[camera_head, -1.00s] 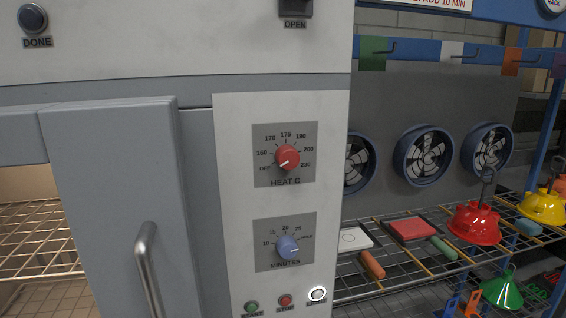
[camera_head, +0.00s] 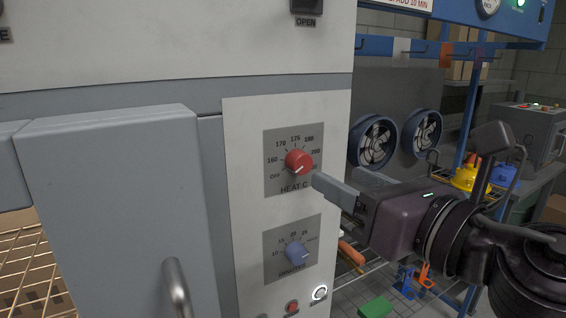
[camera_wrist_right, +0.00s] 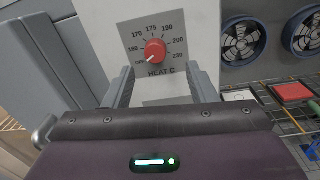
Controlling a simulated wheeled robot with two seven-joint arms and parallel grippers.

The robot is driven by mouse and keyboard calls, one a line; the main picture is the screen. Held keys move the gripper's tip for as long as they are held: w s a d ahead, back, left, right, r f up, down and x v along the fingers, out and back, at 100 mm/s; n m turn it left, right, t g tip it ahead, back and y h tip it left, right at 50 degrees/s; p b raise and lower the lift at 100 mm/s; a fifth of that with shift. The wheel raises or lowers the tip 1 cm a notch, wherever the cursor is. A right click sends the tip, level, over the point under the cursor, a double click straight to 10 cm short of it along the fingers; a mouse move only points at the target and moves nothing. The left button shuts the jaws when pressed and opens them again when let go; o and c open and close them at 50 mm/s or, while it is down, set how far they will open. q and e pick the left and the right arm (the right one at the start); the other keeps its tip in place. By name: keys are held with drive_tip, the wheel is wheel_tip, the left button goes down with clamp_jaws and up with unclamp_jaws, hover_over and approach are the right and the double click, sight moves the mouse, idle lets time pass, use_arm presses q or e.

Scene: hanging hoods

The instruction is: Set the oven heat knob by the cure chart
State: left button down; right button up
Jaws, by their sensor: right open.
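The red heat knob (camera_head: 299,162) sits on the grey HEAT C dial plate of the oven's white control panel (camera_head: 245,130). Its white pointer line points down-left, toward OFF. In the right wrist view the knob (camera_wrist_right: 155,51) shows ahead, between the two finger lines, with the pointer at OFF. My right gripper (camera_head: 335,185) comes in from the right, its fingers just right of and below the knob. It is open and empty, apart from the knob. My left gripper is out of view. No full cure chart shows; only a cropped sign edge ending in "ADD 10 MIN" (camera_head: 405,4) is visible.
The blue MINUTES knob (camera_head: 296,253) is below the heat knob. Buttons (camera_head: 319,292) line the panel's bottom. The oven door handle (camera_head: 176,287) sticks out at lower left. Fans (camera_head: 375,143) and a rack with a yellow hood (camera_head: 466,177) stand to the right.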

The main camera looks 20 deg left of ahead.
sight(305, 164)
drive_tip(key=shift+n, duration=0.3)
drive_tip(key=p+x, duration=0.1)
drive_tip(key=x, duration=0.2)
drive_tip(key=p+x, duration=0.1)
drive_tip(key=x, duration=0.2)
drive_tip(key=shift+s+a, duration=0.2)
drive_tip(key=shift+a, duration=0.15)
drive_tip(key=shift+w+a, duration=0.3)
drive_tip(key=shift+a, duration=0.05)
drive_tip(key=shift+c, duration=0.2)
drive_tip(key=shift+f, duration=0.1)
drive_tip(key=c, duration=0.9)
